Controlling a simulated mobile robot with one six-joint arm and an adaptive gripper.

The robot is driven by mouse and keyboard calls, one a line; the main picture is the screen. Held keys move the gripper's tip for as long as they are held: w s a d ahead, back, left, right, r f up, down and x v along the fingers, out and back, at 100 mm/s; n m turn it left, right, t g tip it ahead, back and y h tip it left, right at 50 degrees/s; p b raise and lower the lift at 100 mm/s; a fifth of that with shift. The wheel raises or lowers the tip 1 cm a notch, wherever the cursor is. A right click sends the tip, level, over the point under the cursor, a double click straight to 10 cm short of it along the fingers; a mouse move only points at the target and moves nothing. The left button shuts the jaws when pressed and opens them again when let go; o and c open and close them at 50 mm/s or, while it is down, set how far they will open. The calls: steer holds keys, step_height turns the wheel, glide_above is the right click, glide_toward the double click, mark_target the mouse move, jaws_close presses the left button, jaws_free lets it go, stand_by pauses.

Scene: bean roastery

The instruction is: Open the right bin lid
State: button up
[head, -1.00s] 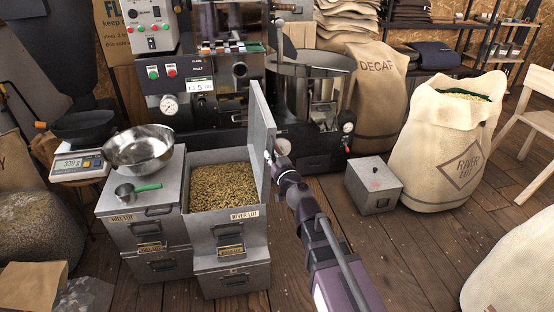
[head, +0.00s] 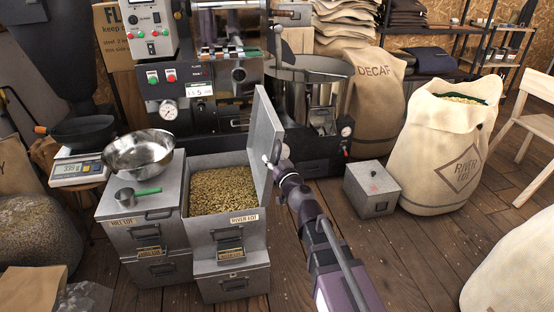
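The right bin (head: 229,218), labelled RIVER LOT, is a grey metal box full of greenish-brown beans (head: 222,190). Its lid (head: 264,143) stands up, swung open about the bin's right side and near upright. My gripper (head: 272,163) is at the right, outer face of the lid, close to it or touching. My arm reaches there from the lower right. The fingers are small and partly hidden, so I cannot tell how far apart they are. The left bin (head: 139,232), labelled HILL LOT, is closed.
A metal bowl (head: 139,152) and a green-handled scoop (head: 138,194) sit on the left bin's lid. A small grey box (head: 371,190) and the River Lot sack (head: 446,150) stand to the right. The roaster (head: 205,100) is behind the bins.

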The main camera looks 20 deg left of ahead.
steer(key=shift+s, duration=0.2)
steer(key=v, duration=0.7)
steer(key=shift+d, duration=0.15)
stand_by(0.6)
steer(key=s+d+f+g+h, duration=0.25)
steer(key=d+f+g, duration=0.25)
steer(key=d+f, duration=0.25)
steer(key=s+d+f+g+h, duration=0.1)
steer(key=d+f+g+h, duration=0.2)
steer(key=d+f+g, duration=0.35)
steer(key=s+d+f+m+g+h, duration=0.1)
steer(key=s+d+f+m+h, duration=0.15)
steer(key=d, duration=0.65)
steer(key=s+d+f+m+g+h, duration=0.1)
steer(key=s+d+f+m+h, duration=0.2)
steer(key=d, duration=0.7)
step_height(320, 180, up, 35)
steer(key=m+p, duration=0.1)
steer(key=p, duration=3.3)
steer(key=shift+s+h+p, duration=0.3)
steer(key=shift+s, duration=0.1)
